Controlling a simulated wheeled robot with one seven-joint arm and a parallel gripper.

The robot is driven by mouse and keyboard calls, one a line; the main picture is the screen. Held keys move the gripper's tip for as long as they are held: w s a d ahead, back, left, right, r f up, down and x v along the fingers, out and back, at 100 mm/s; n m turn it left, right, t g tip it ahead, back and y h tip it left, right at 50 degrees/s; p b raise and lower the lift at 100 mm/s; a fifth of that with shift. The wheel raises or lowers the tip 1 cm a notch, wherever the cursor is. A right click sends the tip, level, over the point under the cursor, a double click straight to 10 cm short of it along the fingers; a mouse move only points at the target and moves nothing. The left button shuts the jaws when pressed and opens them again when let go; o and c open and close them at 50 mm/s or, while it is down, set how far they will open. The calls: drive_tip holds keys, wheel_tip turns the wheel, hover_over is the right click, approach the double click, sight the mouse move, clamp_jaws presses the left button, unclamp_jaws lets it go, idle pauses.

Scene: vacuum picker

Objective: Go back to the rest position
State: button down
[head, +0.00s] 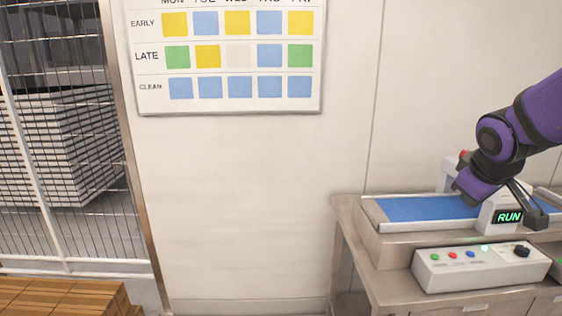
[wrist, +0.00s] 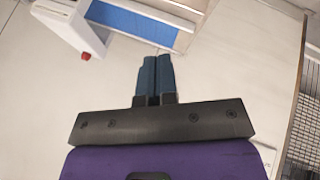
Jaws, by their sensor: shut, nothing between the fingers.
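My gripper (wrist: 155,62) shows in the wrist view with its two dark blue fingers side by side, shut and empty. In the head view my purple arm comes in from the right and hangs over the conveyor with the blue belt (head: 425,208); its fingers cannot be made out clearly there. The conveyor's white housing (head: 497,213) carries a lit green RUN display (head: 509,217). The wrist view also shows the blue belt (wrist: 130,22) and the white housing (wrist: 72,25) with a red button (wrist: 86,57), apart from the fingers.
A white control box (head: 480,267) with coloured buttons and a black knob sits at the front of the bench (head: 385,287). A shift chart (head: 225,95) hangs on the pale wall. A wire mesh fence (head: 70,130) and wooden stack (head: 65,298) stand at left. The middle is clear.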

drive_tip(key=s+a+r+m+y, duration=0.1)
drive_tip(key=s+a+r+m, duration=0.1)
drive_tip(key=s, duration=0.7)
drive_tip(key=s+a+r+m+g+y, duration=0.1)
drive_tip(key=s+a+r+m+y, duration=0.1)
drive_tip(key=s+a, duration=0.3)
drive_tip(key=s+r, duration=0.1)
drive_tip(key=s, duration=0.3)
drive_tip(key=shift+w+d+r, duration=0.1)
drive_tip(key=shift+d, duration=0.05)
